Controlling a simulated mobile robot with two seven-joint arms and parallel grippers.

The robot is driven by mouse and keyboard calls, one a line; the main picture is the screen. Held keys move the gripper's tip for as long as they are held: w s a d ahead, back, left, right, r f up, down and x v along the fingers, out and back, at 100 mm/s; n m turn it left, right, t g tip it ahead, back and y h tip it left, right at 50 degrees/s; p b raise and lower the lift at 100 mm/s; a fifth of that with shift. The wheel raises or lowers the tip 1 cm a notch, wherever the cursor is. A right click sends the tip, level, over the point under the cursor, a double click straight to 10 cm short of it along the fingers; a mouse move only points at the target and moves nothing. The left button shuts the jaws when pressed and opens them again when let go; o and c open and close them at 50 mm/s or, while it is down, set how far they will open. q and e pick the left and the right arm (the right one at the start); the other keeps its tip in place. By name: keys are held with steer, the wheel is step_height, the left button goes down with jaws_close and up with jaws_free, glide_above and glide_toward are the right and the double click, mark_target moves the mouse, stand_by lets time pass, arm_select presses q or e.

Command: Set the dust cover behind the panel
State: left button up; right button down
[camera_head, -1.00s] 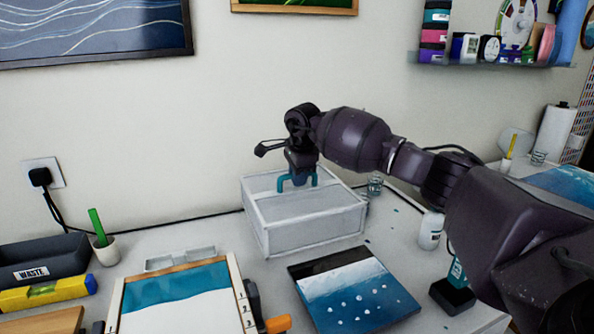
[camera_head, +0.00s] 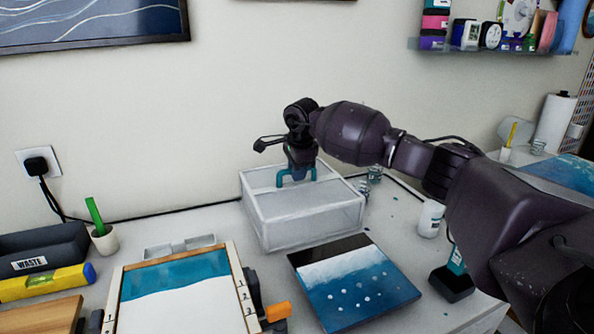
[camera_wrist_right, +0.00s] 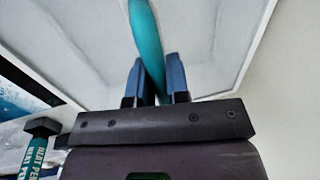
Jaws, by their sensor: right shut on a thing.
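The dust cover (camera_head: 303,222) is a clear box with pale edges, standing on the table toward the wall. A teal handle sits on its top. My right gripper (camera_head: 297,172) is above the cover and shut on the teal handle, which also shows between the blue fingers in the right wrist view (camera_wrist_right: 151,85). The panel (camera_head: 185,290) lies at front left in a wooden frame, with a teal band and a white area. The cover is behind and to the right of it. I cannot tell whether the cover touches the table. My left gripper is out of view.
A finished blue painting (camera_head: 355,282) lies in front of the cover. A white bottle (camera_head: 430,218) and a heat tool (camera_head: 453,278) stand to the right. A waste bin (camera_head: 42,255), a yellow level (camera_head: 45,283) and a small cup (camera_head: 104,239) are at left. A clear tray (camera_head: 180,246) lies behind the panel.

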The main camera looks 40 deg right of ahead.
steer(key=c, duration=1.1)
jaws_free()
steer(key=shift+o, duration=0.4)
step_height(320, 180, up, 11)
steer(key=s, duration=0.2)
steer(key=shift+a+f+p, duration=0.15)
steer(key=shift+a+p, duration=0.1)
steer(key=shift+p, duration=0.2)
